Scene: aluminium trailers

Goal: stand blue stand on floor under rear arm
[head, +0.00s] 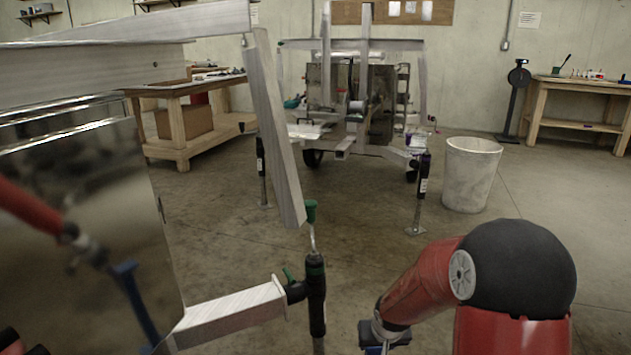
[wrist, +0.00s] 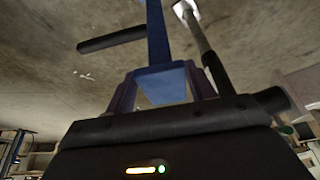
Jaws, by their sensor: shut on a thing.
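My gripper (wrist: 161,84) is shut on the blue stand (wrist: 157,40) in the wrist view. Its blue post stretches away from the fingers towards the top of the picture. In the head view my gripper (head: 384,332) is at the bottom edge, and only a bit of the blue stand (head: 372,350) shows there; the rest is cut off. The near trailer's aluminium arm (head: 232,313), which I take as the rear arm, sticks out at lower left and carries a black jack (head: 317,298) with a green handle. My gripper is to the right of this jack.
The near trailer (head: 80,200) fills the left; its shiny panel mirrors my arm and the stand. Another trailer (head: 355,110) stands behind on jacks. A white bin (head: 470,175) and workbenches (head: 575,90) are farther back. The floor between is clear.

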